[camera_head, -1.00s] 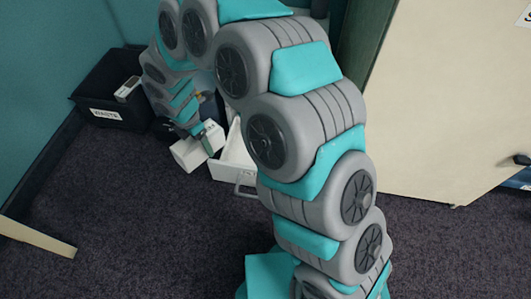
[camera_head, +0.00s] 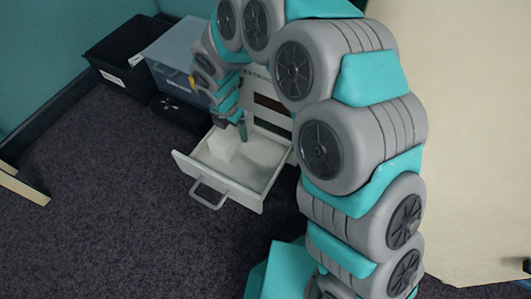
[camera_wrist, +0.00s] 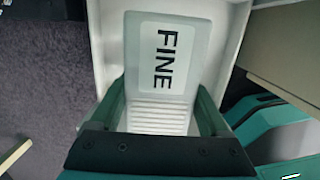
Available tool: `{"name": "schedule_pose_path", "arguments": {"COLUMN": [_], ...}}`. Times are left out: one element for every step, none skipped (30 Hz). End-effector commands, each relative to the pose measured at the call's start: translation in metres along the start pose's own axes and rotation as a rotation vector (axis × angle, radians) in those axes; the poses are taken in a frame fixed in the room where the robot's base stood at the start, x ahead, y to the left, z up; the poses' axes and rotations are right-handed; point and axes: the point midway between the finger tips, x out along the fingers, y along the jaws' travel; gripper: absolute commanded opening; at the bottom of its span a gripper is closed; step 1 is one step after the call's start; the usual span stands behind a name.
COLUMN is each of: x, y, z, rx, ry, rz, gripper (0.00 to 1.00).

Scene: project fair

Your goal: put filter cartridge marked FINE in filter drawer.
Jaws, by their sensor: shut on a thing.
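The filter cartridge (camera_wrist: 165,55) is a pale block with a white label reading FINE, and a ribbed part nearest my gripper. My gripper (camera_wrist: 160,108) is shut on it, one green finger on each side. The white filter drawer (camera_head: 190,172) is pulled open, with a metal handle on its front. In the head view the cartridge (camera_head: 223,147) shows within the drawer's outline, near its left side. In the wrist view the drawer's white walls (camera_wrist: 103,45) flank the cartridge. I cannot tell whether the cartridge touches the drawer floor. My arm hides part of the drawer's surroundings.
The drawer belongs to a pale cabinet (camera_head: 258,84) with dark slots. A black bin (camera_head: 118,65) and a blue-grey box (camera_head: 172,48) stand behind left, with a low black tray (camera_head: 178,112). A large beige panel (camera_head: 475,130) is at right. Carpet in front is clear.

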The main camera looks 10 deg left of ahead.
Motion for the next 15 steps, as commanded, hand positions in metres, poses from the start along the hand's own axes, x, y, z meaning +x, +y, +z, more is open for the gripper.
{"name": "schedule_pose_path", "arguments": {"x": [0.006,0.008,0.010,0.012,0.014,0.018,0.021,0.026,0.033,0.038,0.044,0.052,0.057,0.062,0.067], "y": [0.000,0.000,0.000,-0.001,-0.001,-0.001,-0.001,-0.002,-0.002,-0.003,-0.003,-0.002,-0.002,-0.002,-0.003], "z": [-0.001,-0.001,-0.001,-0.002,-0.002,-0.002,-0.003,-0.003,-0.004,-0.005,-0.006,-0.007,-0.007,-0.008,-0.009], "rx": [0.000,0.000,0.000,0.000,0.000,0.000,0.000,-0.001,-0.001,-0.001,-0.001,-0.001,0.000,0.000,0.000], "ry": [0.000,0.000,0.000,0.000,0.000,0.001,0.001,0.001,0.002,0.002,0.002,0.002,0.001,0.002,0.001], "rz": [-0.001,0.000,-0.001,-0.001,-0.002,-0.003,-0.004,-0.006,-0.007,-0.008,-0.008,-0.007,-0.006,-0.006,-0.006], "gripper": [0.15,0.15,0.15,0.15,0.15,0.15,0.15,0.15,0.15,0.15,0.15,0.15,0.15,0.15,0.15]}}
